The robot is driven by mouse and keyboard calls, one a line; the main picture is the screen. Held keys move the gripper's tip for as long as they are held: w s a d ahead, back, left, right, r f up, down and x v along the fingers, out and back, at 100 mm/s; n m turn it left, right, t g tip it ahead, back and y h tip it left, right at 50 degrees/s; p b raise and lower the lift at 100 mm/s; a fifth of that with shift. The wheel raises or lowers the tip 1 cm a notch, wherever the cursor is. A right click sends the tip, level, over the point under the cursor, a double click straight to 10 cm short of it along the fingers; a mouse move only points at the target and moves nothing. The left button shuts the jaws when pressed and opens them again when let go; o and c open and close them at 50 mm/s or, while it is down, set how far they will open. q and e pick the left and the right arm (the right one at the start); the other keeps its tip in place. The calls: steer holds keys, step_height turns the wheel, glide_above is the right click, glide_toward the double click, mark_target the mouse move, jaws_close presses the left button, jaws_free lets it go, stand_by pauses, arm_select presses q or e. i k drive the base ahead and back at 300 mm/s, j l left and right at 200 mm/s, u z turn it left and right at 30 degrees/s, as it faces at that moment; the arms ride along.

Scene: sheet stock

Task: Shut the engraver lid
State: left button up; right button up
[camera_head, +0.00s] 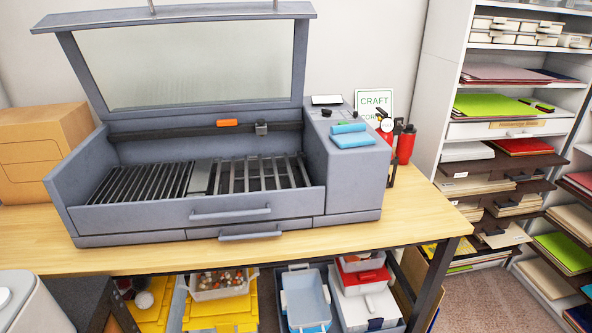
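The grey engraver (150,222) sits on a wooden table. Its lid (303,60) is raised, standing up at the back with a clear window (190,65) in a grey frame. A rail with an orange part (227,123) crosses the back of the open bed, above black slatted grates (140,185). The engraver's front has two handles (230,214). Neither of my grippers shows in the head view.
Blue folded cloths (350,134) lie on the engraver's right housing. Red bottles (404,146) and a craft sign (374,104) stand to its right. A cardboard box (38,130) is at left. Shelves (438,90) of sheets stand at right. Bins (305,300) sit below the table (420,215).

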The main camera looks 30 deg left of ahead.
mark_target(62, 25)
steer(key=u, duration=2.05)
